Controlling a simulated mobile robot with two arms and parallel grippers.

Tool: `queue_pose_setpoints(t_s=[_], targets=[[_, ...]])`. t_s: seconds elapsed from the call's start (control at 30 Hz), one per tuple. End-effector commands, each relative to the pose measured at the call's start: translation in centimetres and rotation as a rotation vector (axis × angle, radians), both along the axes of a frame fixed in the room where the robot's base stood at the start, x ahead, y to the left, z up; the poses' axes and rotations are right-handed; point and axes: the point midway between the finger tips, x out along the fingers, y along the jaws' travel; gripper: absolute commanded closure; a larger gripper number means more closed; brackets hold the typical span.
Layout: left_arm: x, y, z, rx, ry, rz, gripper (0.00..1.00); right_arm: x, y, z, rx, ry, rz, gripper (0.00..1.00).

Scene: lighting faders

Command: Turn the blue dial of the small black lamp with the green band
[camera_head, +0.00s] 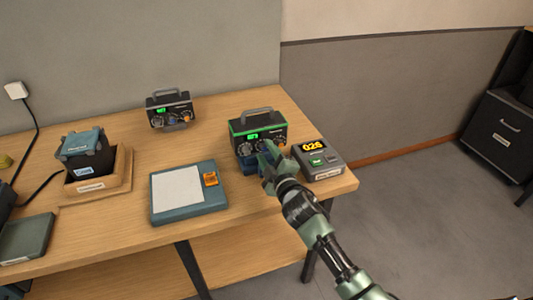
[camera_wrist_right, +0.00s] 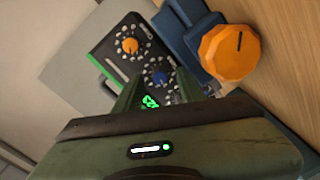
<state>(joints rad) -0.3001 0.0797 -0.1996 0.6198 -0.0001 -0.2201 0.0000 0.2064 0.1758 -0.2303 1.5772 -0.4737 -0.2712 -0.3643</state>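The small black lamp with the green band (camera_head: 270,130) stands near the table's right end, with a grey handle and a lit green display. Its blue dial (camera_wrist_right: 157,77) shows in the right wrist view, ringed by pale dots, beside a smaller orange dial (camera_wrist_right: 130,45). My right gripper (camera_head: 266,160) is in front of the lamp and hides part of its lower front. In the right wrist view its green fingers (camera_wrist_right: 157,88) are apart, with the blue dial just beyond and between their tips. I cannot tell whether they touch it. My left gripper is not in view.
A large orange knob (camera_wrist_right: 230,55) on a blue part is close to the right fingers. A grey box with a yellow "026" display (camera_head: 318,160) stands to the right. A similar black lamp (camera_head: 170,110) is behind left. A blue pad (camera_head: 188,208) lies left.

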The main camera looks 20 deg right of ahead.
Motion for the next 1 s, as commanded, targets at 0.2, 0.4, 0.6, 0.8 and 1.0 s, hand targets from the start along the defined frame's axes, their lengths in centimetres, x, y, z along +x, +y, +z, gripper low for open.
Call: queue_pose_setpoints(t_s=[0.2, 0.4, 0.6, 0.8, 1.0], targets=[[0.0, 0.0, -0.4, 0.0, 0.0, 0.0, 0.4, -3.1, -0.2, -0.1, 0.0, 0.001, 0.001, 0.61], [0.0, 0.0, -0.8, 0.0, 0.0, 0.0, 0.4, -6.2, -0.4, 0.1, -0.001, 0.001, 0.001, 0.61], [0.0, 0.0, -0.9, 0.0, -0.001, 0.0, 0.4, -7.5, -0.4, 0.2, 0.0, 0.002, 0.0, 0.61], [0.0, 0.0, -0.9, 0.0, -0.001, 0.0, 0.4, -7.6, -0.4, 0.3, -0.001, 0.001, 0.0, 0.61], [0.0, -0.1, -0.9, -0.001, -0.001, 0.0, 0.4, -7.5, -0.4, 0.3, -0.001, 0.001, 0.001, 0.61]])
